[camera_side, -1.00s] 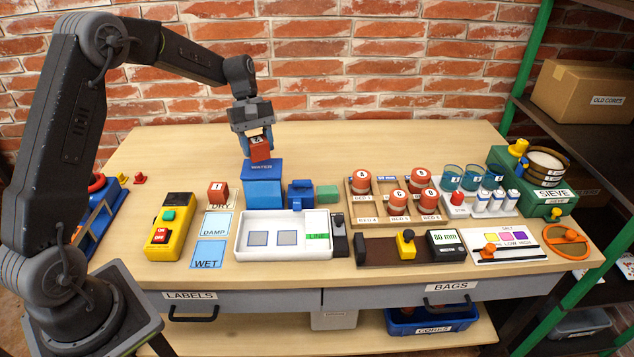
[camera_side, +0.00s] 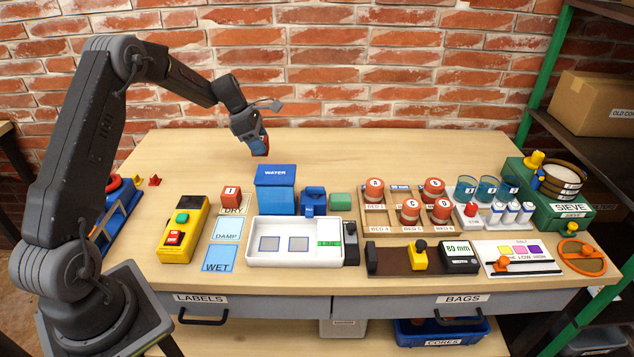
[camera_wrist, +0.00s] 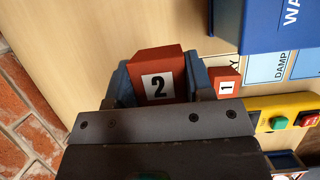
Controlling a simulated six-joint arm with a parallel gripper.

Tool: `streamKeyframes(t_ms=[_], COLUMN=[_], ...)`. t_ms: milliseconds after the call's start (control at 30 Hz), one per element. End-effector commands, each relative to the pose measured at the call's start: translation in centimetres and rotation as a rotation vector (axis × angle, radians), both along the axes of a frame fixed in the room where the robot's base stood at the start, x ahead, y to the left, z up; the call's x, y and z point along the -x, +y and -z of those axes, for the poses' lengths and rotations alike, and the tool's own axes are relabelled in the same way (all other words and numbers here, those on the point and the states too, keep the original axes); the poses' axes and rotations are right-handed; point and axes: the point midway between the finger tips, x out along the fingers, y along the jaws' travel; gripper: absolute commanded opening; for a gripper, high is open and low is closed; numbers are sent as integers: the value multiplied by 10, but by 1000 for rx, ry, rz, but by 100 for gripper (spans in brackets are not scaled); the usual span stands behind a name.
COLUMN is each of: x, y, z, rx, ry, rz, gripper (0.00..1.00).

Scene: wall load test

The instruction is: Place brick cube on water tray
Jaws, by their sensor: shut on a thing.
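My gripper (camera_side: 259,144) is shut on a red brick cube (camera_wrist: 158,82) marked 2. It is tilted and holds the cube above the bench, behind and slightly left of the blue WATER tank (camera_side: 275,193). In the wrist view the cube sits between blue-grey fingers. The white water tray (camera_side: 255,258) lies in front of the tank, with two grey squares and a green line label in it. A second brick cube (camera_side: 231,197), marked 1, stands on the DRY mat left of the tank. It also shows in the wrist view (camera_wrist: 226,80).
A yellow switch box (camera_side: 184,230) stands left of the DAMP (camera_side: 227,229) and WET mats. A blue item (camera_side: 313,201) and a green block (camera_side: 340,201) sit right of the tank. Red-lidded pots and the sieve stand further right. The back of the bench is clear.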

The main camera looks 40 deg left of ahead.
Motion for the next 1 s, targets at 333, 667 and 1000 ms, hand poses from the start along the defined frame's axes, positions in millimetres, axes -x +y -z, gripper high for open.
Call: streamKeyframes(t_ms=[333,667,1000], x=[-53,-74,-74], y=[-55,-76,-75], z=[45,65,103], rx=[0,0,0], ry=[0,0,-1], rz=[6,2,2], gripper=[20,20,20])
